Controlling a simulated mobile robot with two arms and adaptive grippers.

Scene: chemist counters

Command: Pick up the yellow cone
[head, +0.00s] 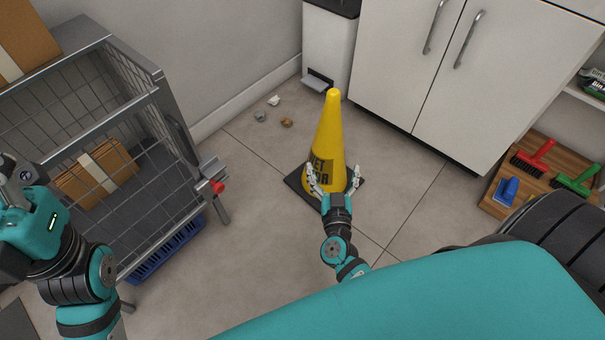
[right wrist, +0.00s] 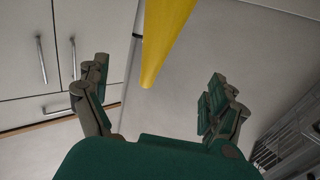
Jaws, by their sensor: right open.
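The yellow cone (head: 329,140) stands upright on the tiled floor, on its dark square base (head: 295,182). Dark lettering shows on its lower front. My right gripper (head: 334,176) is open in front of the cone's lower part, its fingers spread to either side of it in the head view. In the right wrist view the cone's yellow upper part (right wrist: 163,40) shows beyond and between the open fingers, with no finger closed on it. My left arm shows at the left edge of the head view, but its fingertips are not in view.
A grey wire cage cart (head: 152,90) with cardboard boxes stands at the left. White cabinets (head: 440,90) and a pedal bin (head: 328,45) stand behind the cone. Crumpled litter (head: 287,123) lies left of it. Brushes (head: 533,158) sit on a wooden board at right.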

